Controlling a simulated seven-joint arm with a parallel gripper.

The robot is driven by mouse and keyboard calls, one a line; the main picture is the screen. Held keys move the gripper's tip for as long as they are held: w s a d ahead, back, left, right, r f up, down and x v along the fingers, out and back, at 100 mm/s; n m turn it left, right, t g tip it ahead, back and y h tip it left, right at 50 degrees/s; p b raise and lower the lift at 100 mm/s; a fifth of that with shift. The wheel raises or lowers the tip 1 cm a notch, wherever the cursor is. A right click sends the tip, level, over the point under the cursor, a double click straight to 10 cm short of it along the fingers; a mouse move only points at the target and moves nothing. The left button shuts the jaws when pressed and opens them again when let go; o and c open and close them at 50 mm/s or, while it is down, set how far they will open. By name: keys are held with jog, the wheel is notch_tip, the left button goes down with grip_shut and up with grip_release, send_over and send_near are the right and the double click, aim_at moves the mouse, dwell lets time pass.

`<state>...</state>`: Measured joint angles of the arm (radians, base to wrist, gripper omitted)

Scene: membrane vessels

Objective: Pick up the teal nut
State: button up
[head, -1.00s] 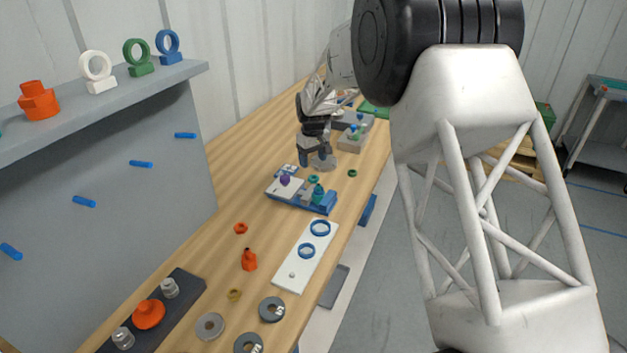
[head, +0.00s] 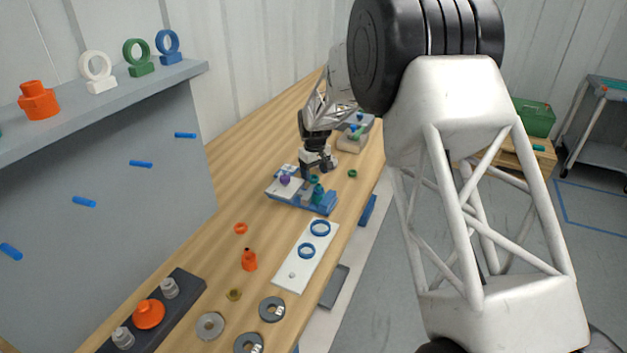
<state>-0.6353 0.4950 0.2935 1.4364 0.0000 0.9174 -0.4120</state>
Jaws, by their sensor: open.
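The teal nut (head: 314,179) is a small ring-like piece. It shows just behind the teal fitting (head: 318,193) on the blue fixture (head: 325,208); I cannot tell whether it lies on the table or touches the fixture. My gripper (head: 319,170) points down, with its fingers apart and nothing visible between them. It is close above and behind the nut. The gap between fingers and nut is too small to judge.
A purple ball (head: 284,180) sits on the fixture's left part. A green ring (head: 352,174) lies to the right. A grey block (head: 352,146) stands behind. A white plate (head: 290,272) with blue rings and several orange and grey parts lie nearer.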

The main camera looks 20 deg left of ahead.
aim_at(314, 182)
jog(key=shift+f, duration=1)
jog(key=c, duration=1)
jog(key=shift+r, duration=5)
